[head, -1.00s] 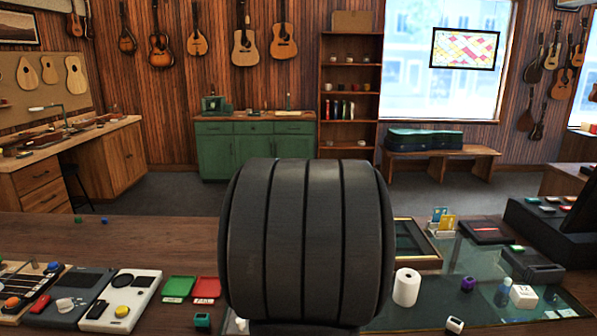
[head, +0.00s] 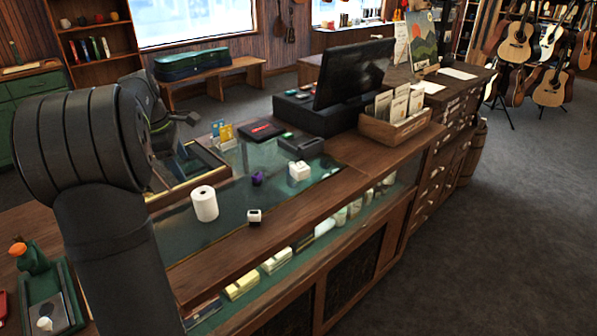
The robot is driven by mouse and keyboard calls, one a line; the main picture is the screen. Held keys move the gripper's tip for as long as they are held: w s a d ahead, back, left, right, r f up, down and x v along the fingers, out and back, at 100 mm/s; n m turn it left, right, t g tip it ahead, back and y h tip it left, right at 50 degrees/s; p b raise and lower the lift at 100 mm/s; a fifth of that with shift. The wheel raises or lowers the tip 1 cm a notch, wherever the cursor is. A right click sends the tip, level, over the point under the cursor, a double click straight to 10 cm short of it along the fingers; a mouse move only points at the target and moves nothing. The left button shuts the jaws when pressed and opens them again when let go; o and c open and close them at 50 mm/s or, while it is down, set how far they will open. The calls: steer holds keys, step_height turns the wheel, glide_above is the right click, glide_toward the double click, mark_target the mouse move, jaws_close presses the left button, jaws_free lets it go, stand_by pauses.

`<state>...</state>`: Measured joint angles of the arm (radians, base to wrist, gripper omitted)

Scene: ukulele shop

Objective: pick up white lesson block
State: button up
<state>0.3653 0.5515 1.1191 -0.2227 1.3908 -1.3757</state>
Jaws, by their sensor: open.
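The white lesson block (head: 299,170) appears to be the small white box on the glass-topped counter, right of a purple item and left of the wooden card box. Its print is too small to read. My gripper (head: 188,117) shows only in part, behind my thick dark arm, above the far left part of the counter. Its jaws are open, and no held object shows. It is well to the left of the block and apart from it.
A white paper roll (head: 204,203), a purple item (head: 257,178) and a small white-and-dark block (head: 254,216) stand near the block. A monitor (head: 352,72) and a wooden card box (head: 395,127) stand behind it to the right. A framed tray (head: 190,178) lies at left.

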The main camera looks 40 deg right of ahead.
steer(key=d+f+n+y, duration=0.1)
steer(key=d+f+n, duration=0.15)
steer(key=d, duration=1.45)
steer(key=n+y, duration=0.2)
glide_above(297, 167)
steer(key=shift+m, duration=0.25)
step_height(297, 167, down, 4)
steer(key=shift+a+f, duration=0.1)
steer(key=shift+f, duration=0.05)
step_height(297, 167, down, 7)
steer(key=shift+f, duration=0.15)
steer(key=c, duration=1.1)
